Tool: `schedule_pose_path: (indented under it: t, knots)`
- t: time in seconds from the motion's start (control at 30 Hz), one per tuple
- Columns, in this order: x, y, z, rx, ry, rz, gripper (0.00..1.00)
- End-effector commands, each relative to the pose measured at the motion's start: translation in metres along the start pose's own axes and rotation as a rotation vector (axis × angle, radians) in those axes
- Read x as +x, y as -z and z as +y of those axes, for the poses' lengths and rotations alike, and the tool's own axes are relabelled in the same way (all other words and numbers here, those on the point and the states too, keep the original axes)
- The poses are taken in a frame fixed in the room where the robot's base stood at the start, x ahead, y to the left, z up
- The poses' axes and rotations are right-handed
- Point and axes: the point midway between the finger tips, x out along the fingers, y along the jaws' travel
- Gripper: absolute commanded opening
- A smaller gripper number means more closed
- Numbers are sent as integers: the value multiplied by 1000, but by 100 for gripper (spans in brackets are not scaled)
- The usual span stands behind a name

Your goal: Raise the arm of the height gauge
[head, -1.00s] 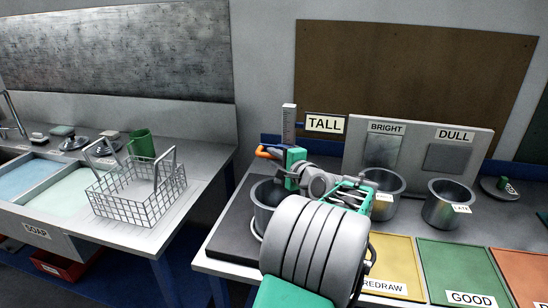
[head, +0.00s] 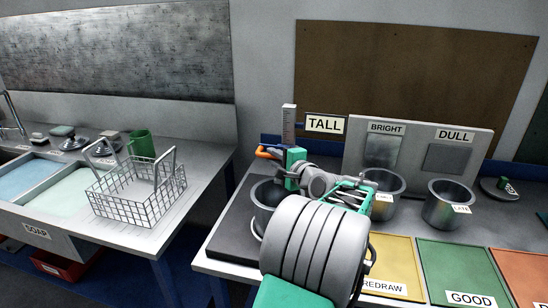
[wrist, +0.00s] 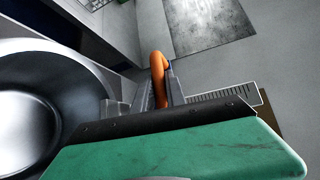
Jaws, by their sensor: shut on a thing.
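The height gauge has an upright white scale (head: 289,125) at the back of the bench beside the TALL sign. Its orange arm (head: 265,151) sticks out to the left near the scale's lower part. My gripper (head: 279,157) is shut on the orange arm. In the wrist view, the orange arm (wrist: 158,72) rises between the fingers of my gripper (wrist: 145,95), with the ruled scale (wrist: 222,95) behind to the right. My arm and gripper hide the gauge's base and part of the arm.
A metal pot (head: 266,194) stands on a dark plate just below my gripper; it fills the left of the wrist view (wrist: 40,125). Two more pots (head: 384,207) (head: 449,212) stand to the right, behind coloured trays (head: 465,267). A wire basket (head: 137,190) sits on the left counter.

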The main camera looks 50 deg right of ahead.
Motion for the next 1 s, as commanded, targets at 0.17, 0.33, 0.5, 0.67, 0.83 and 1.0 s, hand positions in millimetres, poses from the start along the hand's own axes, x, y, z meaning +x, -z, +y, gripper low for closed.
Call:
schedule_pose_path:
  t: [0.17,0.33,0.5,0.67,0.83,1.0]
  knots:
    - [-5,-5,-38,-6,6,0,0]
    - [-11,-11,-81,-6,5,0,0]
    - [-14,-14,-99,-5,5,0,0]
    - [-14,-14,-99,-7,9,0,0]
    - [-14,-14,-100,-9,11,0,21]
    - [-14,-14,-99,-7,8,0,35]
